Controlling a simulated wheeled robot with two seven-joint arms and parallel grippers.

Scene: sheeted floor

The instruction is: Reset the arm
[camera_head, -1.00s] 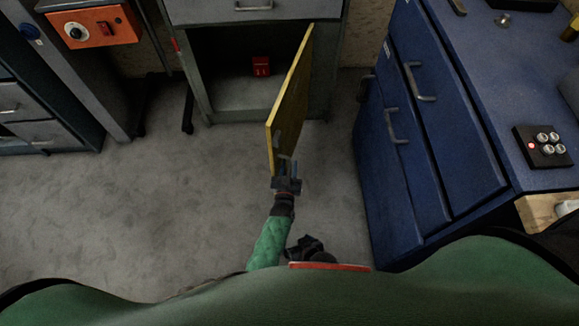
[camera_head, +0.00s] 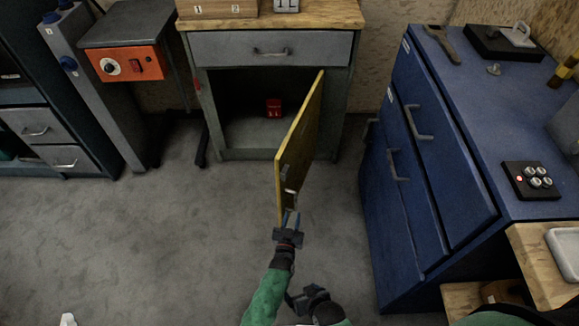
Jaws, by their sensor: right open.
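The cabinet (camera_head: 342,110) at the top middle has its yellow door (camera_head: 304,130) swung open toward me. A small handle (camera_head: 290,194) shows low on the door. My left gripper (camera_head: 290,216) is at the door's near lower end, by the handle. Its fingers point away from me; I cannot tell whether they are shut or touch the handle. My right gripper (camera_head: 308,295) is open, lower and slightly right of it, close to my body. I see nothing in it.
A small red object (camera_head: 273,107) is inside the open cabinet. A blue cabinet (camera_head: 405,200) stands on the right, with a button box (camera_head: 531,181) on top. An orange control box (camera_head: 127,64) is at the upper left. The grey floor (camera_head: 130,240) on the left is mostly clear.

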